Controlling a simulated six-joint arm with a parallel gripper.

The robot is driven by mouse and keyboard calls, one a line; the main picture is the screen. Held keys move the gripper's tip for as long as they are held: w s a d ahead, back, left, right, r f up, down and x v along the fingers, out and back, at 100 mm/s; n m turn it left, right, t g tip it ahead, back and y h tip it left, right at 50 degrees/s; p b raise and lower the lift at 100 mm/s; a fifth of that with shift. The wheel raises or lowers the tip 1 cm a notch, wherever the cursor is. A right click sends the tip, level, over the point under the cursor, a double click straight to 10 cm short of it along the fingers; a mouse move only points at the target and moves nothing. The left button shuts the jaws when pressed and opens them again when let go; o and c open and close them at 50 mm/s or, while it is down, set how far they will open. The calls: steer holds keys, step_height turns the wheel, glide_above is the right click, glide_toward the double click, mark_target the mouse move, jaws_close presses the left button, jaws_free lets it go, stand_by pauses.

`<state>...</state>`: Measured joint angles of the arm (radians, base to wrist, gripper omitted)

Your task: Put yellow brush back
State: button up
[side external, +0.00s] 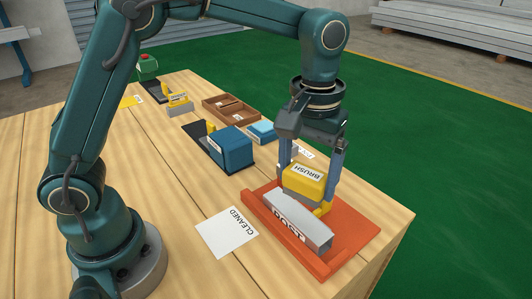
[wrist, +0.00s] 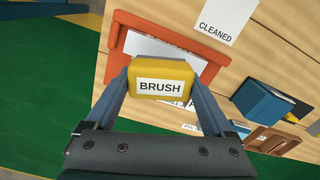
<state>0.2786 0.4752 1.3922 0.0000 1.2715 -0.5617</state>
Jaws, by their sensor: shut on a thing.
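The yellow brush (side external: 303,182), a block with a white BRUSH label, is held between the two fingers of my gripper (side external: 309,176). In the side view it is over the orange jig tray (side external: 345,262), just behind the pale grey bar (side external: 298,222), whose dark lettering is upside down. I cannot tell whether brush and bar touch. A yellow piece (side external: 323,209) shows low beside the brush; I cannot tell whether it is part of the brush or of the jig. In the wrist view the brush (wrist: 161,75) sits squarely between the fingertips and hides part of the bar.
A white CLEANED sheet (side external: 227,233) lies left of the jig. The table's right edge is close to the jig.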

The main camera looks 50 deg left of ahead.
steer(key=s+a+n, duration=0.1)
steer(key=a+n, duration=0.1)
steer(key=a, duration=0.2)
steer(key=s+a+f+n, duration=0.1)
steer(key=a+n, duration=0.2)
steer(key=a, duration=0.1)
steer(key=s+a+n, duration=0.1)
steer(key=a+n, duration=0.1)
steer(key=a, duration=0.2)
steer(key=shift+s+a+f, duration=0.2)
steer(key=shift+a+f, duration=0.05)
steer(key=shift+f, duration=0.15)
steer(key=s+a+n, duration=0.8)
steer(key=s+a, duration=0.1)
steer(key=a, duration=0.1)
steer(key=shift+w+d+f, duration=0.1)
steer(key=shift+f, duration=2.05)
steer(key=shift+w+f, duration=0.1)
steer(key=shift+f, duration=2.05)
steer(key=shift+f, duration=0.1)
steer(key=o, duration=1)
steer(key=shift+o, duration=0.2)
